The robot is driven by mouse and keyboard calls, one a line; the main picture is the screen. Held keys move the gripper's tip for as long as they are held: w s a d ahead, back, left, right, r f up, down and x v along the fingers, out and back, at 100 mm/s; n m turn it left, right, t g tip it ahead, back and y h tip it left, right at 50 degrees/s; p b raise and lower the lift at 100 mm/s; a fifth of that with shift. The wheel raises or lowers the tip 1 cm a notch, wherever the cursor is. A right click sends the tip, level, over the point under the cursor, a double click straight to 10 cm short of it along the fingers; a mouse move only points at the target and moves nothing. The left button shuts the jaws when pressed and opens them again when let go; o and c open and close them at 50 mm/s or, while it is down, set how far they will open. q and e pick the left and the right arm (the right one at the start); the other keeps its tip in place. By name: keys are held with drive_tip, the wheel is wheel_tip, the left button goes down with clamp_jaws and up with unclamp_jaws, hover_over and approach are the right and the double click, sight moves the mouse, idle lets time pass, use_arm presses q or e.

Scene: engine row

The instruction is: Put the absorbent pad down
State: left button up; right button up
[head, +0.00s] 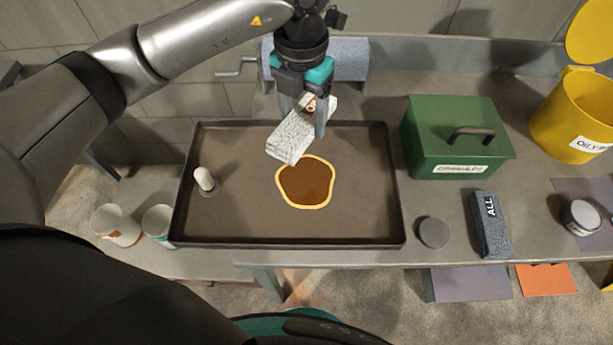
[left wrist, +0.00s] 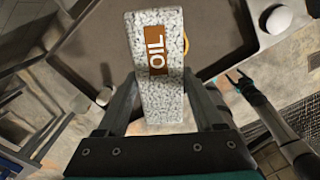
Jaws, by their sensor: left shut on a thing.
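The absorbent pad (head: 290,138) is a white speckled block with a brown OIL label, seen close up in the left wrist view (left wrist: 157,95). My left gripper (head: 304,120) is shut on it, one finger on each side, and holds it tilted above the dark tray (head: 225,222). A brown oil spill (head: 305,184) with a yellow outline lies in the tray, just below and in front of the pad in the head view. My right gripper (left wrist: 240,82) shows small at the right of the left wrist view, its fingers apart and empty.
A green box (head: 458,140), a dark ALL block (head: 489,225), a grey disc (head: 433,232) and an open yellow bin (head: 572,120) are to the right.

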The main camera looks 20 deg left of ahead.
use_arm(q)
drive_tip(key=n, duration=0.2)
drive_tip(key=r+n, duration=0.1)
drive_tip(key=n, duration=0.1)
drive_tip(key=r+n, duration=0.1)
drive_tip(key=n, duration=0.1)
drive_tip(key=shift+w+d, duration=0.15)
drive_tip(key=shift+d, duration=0.15)
drive_tip(key=b, duration=0.1)
hover_over(307, 180)
wheel_tip(307, 180, down, 16)
drive_tip(key=shift+r, duration=0.1)
drive_tip(key=shift+f+b, duration=0.3)
drive_tip(key=shift+f, duration=1.75)
drive_tip(key=shift+f, duration=0.1)
drive_tip(key=o, duration=1.3)
drive_tip(key=shift+o, duration=0.2)
wheel_tip(307, 180, up, 12)
drive_tip(key=p, duration=0.1)
